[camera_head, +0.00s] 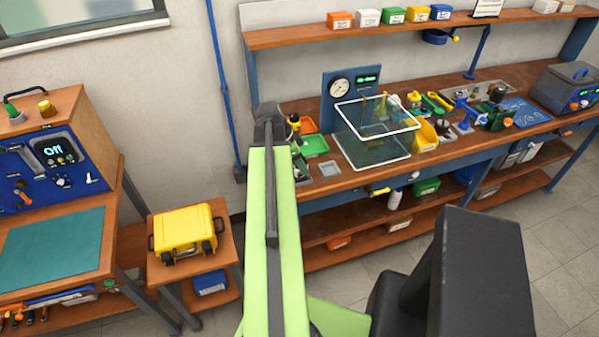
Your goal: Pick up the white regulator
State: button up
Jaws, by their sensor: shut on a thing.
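My gripper (269,128) is at the far end of my green arm, at the left end of the long workbench (345,182). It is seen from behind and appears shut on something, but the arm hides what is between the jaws. I cannot make out a white regulator for certain. A small dark and yellow thing (295,124) shows just right of the gripper; I cannot tell whether they touch. A small whitish thing (394,101) shows behind the wire-framed clear tank (372,150).
A gauge panel (342,88) stands behind the tank. Orange and green trays (315,145) lie right of the gripper. Several tools and fittings crowd the bench to the right. A yellow case (185,230) sits on a low stand, left. A shelf (300,36) runs above the bench.

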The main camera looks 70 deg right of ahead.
grip_shut()
jog(key=shift+r, duration=0.1)
